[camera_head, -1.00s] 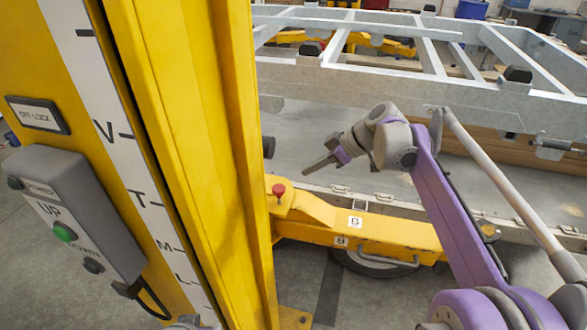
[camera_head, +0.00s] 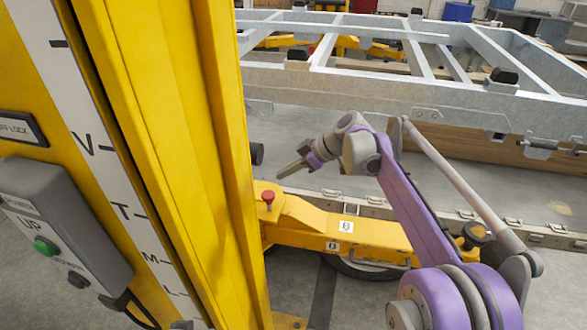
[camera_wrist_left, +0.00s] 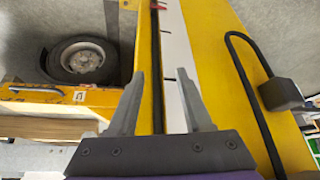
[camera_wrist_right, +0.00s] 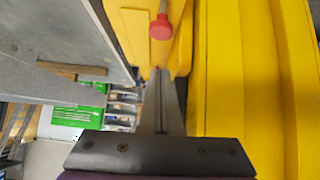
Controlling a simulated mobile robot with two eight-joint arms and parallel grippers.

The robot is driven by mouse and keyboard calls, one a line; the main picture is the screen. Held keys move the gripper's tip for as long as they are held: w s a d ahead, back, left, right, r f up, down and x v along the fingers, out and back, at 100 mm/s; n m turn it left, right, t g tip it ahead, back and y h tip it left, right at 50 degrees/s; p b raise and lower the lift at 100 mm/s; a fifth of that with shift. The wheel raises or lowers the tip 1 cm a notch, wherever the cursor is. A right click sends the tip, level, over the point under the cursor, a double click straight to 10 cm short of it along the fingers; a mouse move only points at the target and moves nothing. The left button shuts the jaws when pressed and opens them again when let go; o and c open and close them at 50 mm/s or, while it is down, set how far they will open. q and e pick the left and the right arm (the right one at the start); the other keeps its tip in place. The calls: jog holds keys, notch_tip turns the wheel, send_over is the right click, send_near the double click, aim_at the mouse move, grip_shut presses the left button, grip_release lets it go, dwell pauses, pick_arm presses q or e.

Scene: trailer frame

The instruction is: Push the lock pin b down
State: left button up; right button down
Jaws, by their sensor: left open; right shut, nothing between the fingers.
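The lock pin (camera_head: 268,196) has a red knob and stands up from the yellow lift arm marked B (camera_head: 345,227), beside the foot of the yellow column. The knob shows in the right wrist view (camera_wrist_right: 160,28), just beyond the fingertips. My right gripper (camera_head: 281,177) is shut and empty, a little above and to the right of the knob in the head view, with a small gap in the picture. My left gripper (camera_wrist_left: 163,75) is open and empty in front of the yellow column; I cannot make it out clearly in the head view.
The tall yellow column (camera_head: 190,150) with a control box (camera_head: 62,230) fills the left side. A grey metal trailer frame (camera_head: 400,93) stands behind. A wheel (camera_head: 365,267) is under the lift arm. Open floor lies in front of the arm.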

aim_at(265, 194)
pick_arm(q)
jog(key=shift+f, duration=0.1)
pick_arm(e)
jog(key=shift+w+a+f, duration=0.2)
jog(key=shift+a+f, duration=0.35)
jog(key=shift+f, duration=0.65)
jog(key=shift+w+a+f, duration=0.25)
jog(key=shift+a+f, duration=0.3)
jog(key=shift+f, duration=0.7)
jog(key=shift+w+a+f, duration=0.2)
jog(key=shift+a+f, duration=0.35)
jog(key=shift+f, duration=0.65)
notch_tip(265, 194, down, 4)
jog(key=shift+r+b, duration=0.1)
jog(key=shift+b, duration=0.6)
jog(key=shift+s+r, duration=0.1)
jog(key=shift+s, duration=0.05)
pick_arm(q)
jog(key=shift+s+f, duration=0.45)
jog(key=shift+f, duration=0.35)
